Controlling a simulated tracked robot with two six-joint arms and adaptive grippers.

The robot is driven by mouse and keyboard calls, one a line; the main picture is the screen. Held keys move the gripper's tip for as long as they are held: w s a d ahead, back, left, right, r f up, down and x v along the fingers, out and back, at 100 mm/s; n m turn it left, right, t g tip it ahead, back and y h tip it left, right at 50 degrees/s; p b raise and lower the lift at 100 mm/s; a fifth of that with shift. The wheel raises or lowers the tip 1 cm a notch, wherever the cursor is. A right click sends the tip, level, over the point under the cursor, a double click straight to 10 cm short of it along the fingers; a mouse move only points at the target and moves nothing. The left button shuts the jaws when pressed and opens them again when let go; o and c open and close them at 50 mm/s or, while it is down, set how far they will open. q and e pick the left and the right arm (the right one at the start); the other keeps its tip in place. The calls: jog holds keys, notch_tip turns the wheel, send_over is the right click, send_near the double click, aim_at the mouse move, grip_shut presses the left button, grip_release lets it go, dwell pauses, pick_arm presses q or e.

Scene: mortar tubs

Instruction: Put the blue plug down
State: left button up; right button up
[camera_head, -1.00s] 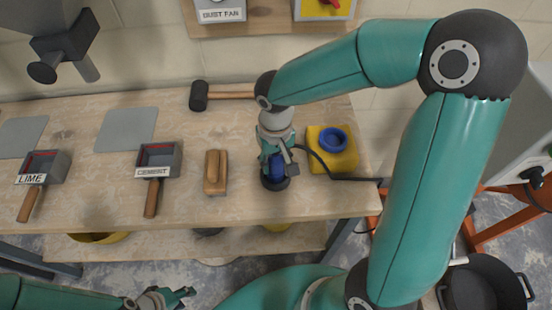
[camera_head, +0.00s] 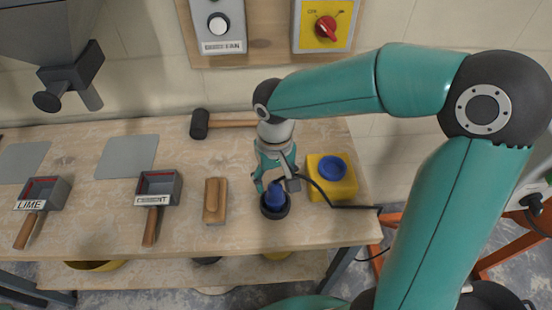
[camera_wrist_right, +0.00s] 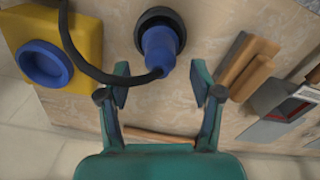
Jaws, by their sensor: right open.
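The blue plug (camera_head: 275,193) stands upright in a dark round holder (camera_head: 275,211) on the workbench, with a black cable running off to the right. It also shows in the right wrist view (camera_wrist_right: 159,48), its lower end in the dark ring (camera_wrist_right: 158,19). My right gripper (camera_head: 274,186) is open just above and behind the plug. In the right wrist view its spread fingers (camera_wrist_right: 162,92) are empty and apart from the plug. My left gripper is out of view.
A yellow box with a blue round socket (camera_head: 333,168) stands right of the plug. A wooden float (camera_head: 215,202), a cement scoop (camera_head: 158,187), a lime scoop (camera_head: 42,194) and a mallet (camera_head: 200,124) lie left. Switch boxes (camera_head: 325,25) hang on the wall.

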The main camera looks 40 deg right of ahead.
notch_tip(320, 180, up, 7)
jog(key=shift+r, duration=0.1)
dwell(0.7)
